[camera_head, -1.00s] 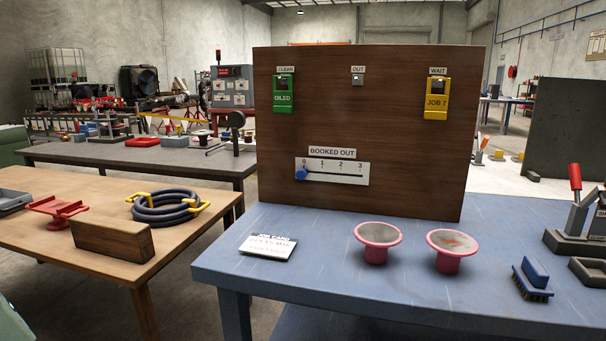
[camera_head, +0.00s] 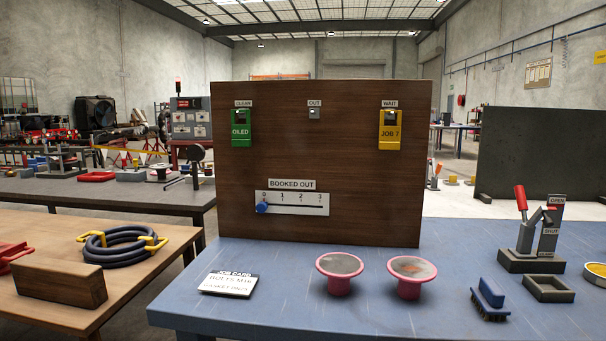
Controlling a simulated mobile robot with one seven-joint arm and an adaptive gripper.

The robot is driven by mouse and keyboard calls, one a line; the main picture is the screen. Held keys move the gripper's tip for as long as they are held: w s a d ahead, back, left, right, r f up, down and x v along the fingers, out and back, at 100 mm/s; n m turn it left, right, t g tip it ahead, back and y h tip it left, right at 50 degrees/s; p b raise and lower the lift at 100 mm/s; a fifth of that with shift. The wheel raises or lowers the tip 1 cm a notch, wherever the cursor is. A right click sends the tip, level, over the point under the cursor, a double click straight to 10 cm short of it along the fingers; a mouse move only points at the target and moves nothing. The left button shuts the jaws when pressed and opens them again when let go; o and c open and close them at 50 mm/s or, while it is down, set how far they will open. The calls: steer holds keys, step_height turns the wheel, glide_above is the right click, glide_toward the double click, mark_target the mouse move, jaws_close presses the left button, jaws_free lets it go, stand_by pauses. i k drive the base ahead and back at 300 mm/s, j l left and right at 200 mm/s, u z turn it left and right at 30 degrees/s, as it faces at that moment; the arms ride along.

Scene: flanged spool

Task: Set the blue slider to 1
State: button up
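The blue slider (camera_head: 262,207) is a round blue knob at the left end of a dark slot, under the 0 mark. The slot runs along a white scale plate (camera_head: 300,211) marked 0, 1, 2, 3, below a "BOOKED OUT" label (camera_head: 292,184). The plate is on an upright brown wooden board (camera_head: 350,165) at the back of the blue table (camera_head: 270,285). My gripper is not in view.
A blue brush (camera_head: 489,294), a grey tray (camera_head: 549,288) and a red-handled lever (camera_head: 520,198) are on the right. Green (camera_head: 240,128) and yellow (camera_head: 390,130) tags hang on the board.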

mark_target(261, 207)
steer(key=i+j+z, duration=0.2)
steer(key=i, duration=0.85)
steer(key=l, duration=0.1)
